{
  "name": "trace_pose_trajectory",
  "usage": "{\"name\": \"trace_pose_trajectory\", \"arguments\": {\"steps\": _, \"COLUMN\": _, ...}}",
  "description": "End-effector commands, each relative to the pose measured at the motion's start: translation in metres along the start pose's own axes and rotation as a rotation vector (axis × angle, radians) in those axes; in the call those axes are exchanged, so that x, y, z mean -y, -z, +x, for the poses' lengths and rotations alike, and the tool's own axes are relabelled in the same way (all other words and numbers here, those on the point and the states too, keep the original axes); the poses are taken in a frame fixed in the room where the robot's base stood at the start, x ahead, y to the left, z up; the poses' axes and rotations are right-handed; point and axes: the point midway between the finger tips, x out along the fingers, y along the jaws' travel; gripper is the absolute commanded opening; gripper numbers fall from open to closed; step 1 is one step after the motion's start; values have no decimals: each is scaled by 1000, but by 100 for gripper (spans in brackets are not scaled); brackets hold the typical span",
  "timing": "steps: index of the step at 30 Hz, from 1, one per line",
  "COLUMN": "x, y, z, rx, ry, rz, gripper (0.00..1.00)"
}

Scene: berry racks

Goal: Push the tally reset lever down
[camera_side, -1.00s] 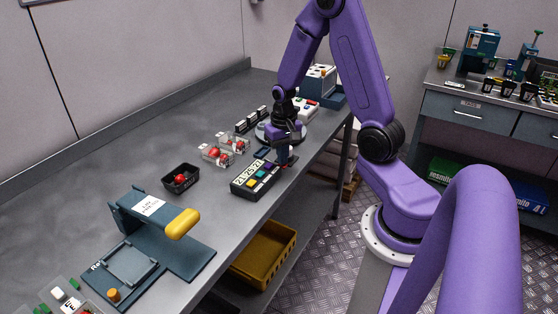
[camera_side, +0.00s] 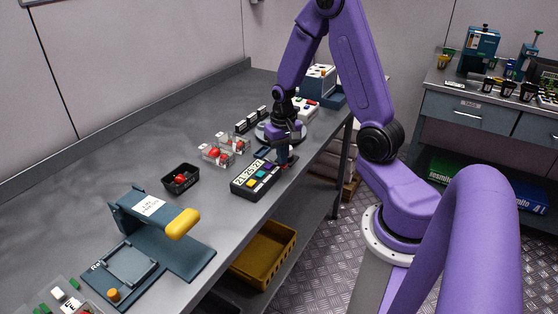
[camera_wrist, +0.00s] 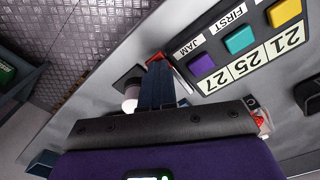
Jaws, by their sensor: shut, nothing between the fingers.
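The tally counter (camera_side: 247,190) is a dark box on the bench with three number windows and yellow, teal and purple keys. In the wrist view the counter (camera_wrist: 205,84) reads 21, 25 and 27 beside its keys. A thin red part (camera_wrist: 183,78), perhaps the reset lever, shows at the counter's purple-key end, partly hidden by my fingers. My gripper (camera_side: 283,162) points down at that end of the counter. In the wrist view my gripper (camera_wrist: 157,72) is shut with nothing held, close beside the red part. I cannot tell whether it touches, or how the lever is set.
A black punnet (camera_side: 180,180) with red berries and clear punnets (camera_side: 222,152) stand nearby. A blue-grey press with a yellow handle (camera_side: 183,223) stands at the front left. A white device (camera_side: 305,108) stands behind my gripper. The bench's right edge is close to the counter.

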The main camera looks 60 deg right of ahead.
Motion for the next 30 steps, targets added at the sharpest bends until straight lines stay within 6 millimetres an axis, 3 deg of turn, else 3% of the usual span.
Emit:
{"name": "trace_pose_trajectory", "arguments": {"steps": 1, "x": -3, "y": -7, "z": 50, "rx": 14, "ry": -5, "rz": 1, "gripper": 0}}
{"name": "trace_pose_trajectory", "arguments": {"steps": 3, "x": -3, "y": -7, "z": 50, "rx": 14, "ry": -5, "rz": 1, "gripper": 0}}
{"name": "trace_pose_trajectory", "arguments": {"steps": 30, "x": -3, "y": -6, "z": -5, "rx": 13, "ry": -5, "rz": 1, "gripper": 0}}
